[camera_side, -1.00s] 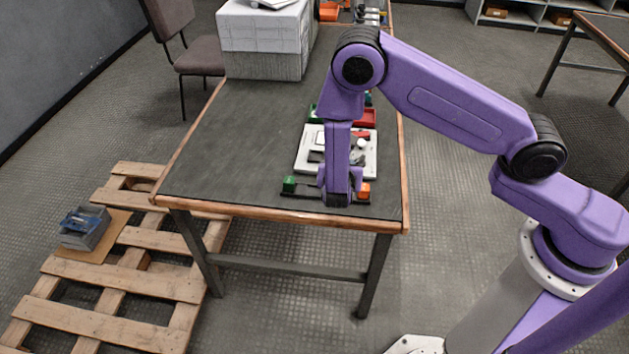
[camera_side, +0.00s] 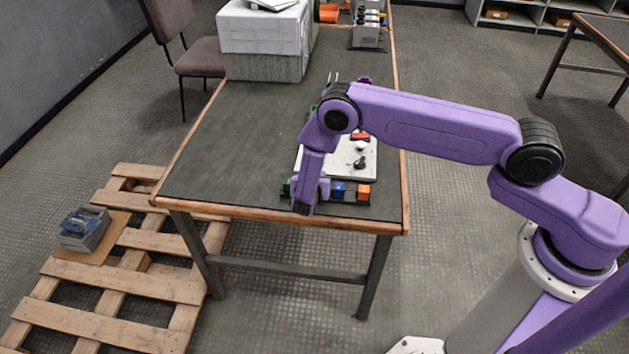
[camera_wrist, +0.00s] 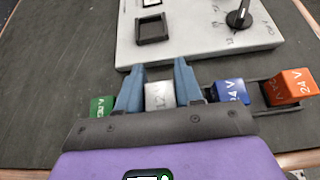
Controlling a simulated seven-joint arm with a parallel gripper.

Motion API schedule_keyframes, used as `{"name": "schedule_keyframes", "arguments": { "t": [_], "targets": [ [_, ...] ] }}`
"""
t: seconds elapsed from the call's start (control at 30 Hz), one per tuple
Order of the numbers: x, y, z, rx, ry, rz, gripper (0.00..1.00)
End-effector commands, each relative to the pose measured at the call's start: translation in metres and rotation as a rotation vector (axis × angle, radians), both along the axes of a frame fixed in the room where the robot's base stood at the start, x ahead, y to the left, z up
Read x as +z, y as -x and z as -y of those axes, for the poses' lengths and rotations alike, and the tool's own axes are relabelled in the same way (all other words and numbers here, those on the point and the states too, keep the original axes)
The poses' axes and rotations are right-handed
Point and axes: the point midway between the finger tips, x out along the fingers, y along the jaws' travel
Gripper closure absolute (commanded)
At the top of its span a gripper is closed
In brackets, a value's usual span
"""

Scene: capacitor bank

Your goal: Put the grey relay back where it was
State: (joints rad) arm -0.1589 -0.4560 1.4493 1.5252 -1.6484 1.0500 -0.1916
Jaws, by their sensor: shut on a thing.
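The grey relay (camera_wrist: 158,96), with "12 V" lettering, is between the two blue fingers of my gripper (camera_wrist: 156,78) in the wrist view. My gripper is shut on it. The relay stands in line with the green relay (camera_wrist: 102,106) on its left and the blue relay (camera_wrist: 230,92) on its right. An orange relay (camera_wrist: 291,86) sits at the right end of the dark rail (camera_wrist: 262,99). In the side view my gripper (camera_side: 303,208) is low over the rail's left part and hides the grey relay. I cannot tell whether the relay is fully seated.
A white panel (camera_wrist: 190,45) with a square black socket (camera_wrist: 152,29) and a black knob (camera_wrist: 239,17) lies just behind the rail. The table's wooden front edge (camera_side: 250,213) is close in front. The table's left part (camera_side: 225,150) is clear.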

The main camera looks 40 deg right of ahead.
Motion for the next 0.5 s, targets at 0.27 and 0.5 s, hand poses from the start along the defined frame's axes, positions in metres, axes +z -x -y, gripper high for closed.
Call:
{"name": "schedule_keyframes", "arguments": {
  "t": [0.27,0.5],
  "targets": [
    [-0.0152,0.0001,0.0001,-0.001,-0.001,0.002,1.0],
    [-0.0164,0.0002,0.0002,0.0,-0.001,0.001,1.0]
  ]
}}
